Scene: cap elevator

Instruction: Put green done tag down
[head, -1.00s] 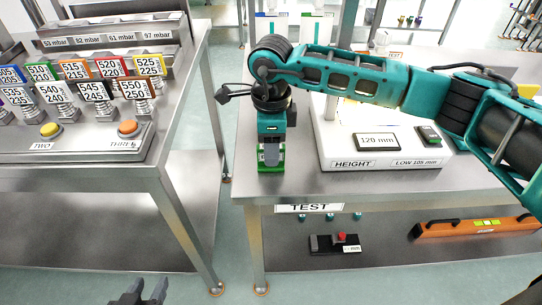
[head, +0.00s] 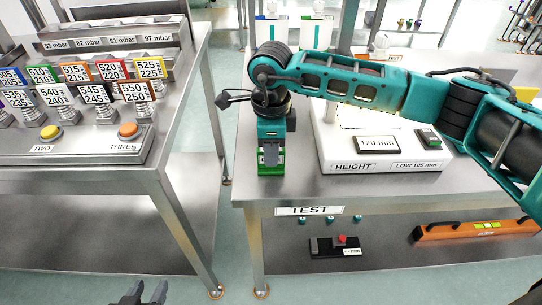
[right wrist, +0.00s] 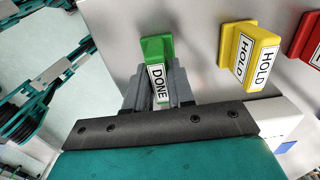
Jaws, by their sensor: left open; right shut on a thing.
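The green done tag (right wrist: 157,68) is a small green piece with a white label reading DONE. It stands between the fingers of my right gripper (right wrist: 158,88), which is shut on it. In the head view the green tag (head: 271,171) shows at the left front of the right-hand table (head: 290,192), below my right gripper (head: 271,152). Its base appears at the tabletop, but I cannot tell whether it touches. My left gripper (head: 140,293) is open and empty at the bottom edge of the head view, away from the tables.
A yellow HOLD tag (right wrist: 247,57) and a red tag (right wrist: 310,38) stand beside the green tag. A white height gauge (head: 385,158) stands to the right. The left table carries a button panel (head: 85,142) and several numbered tags. A floor gap separates the tables.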

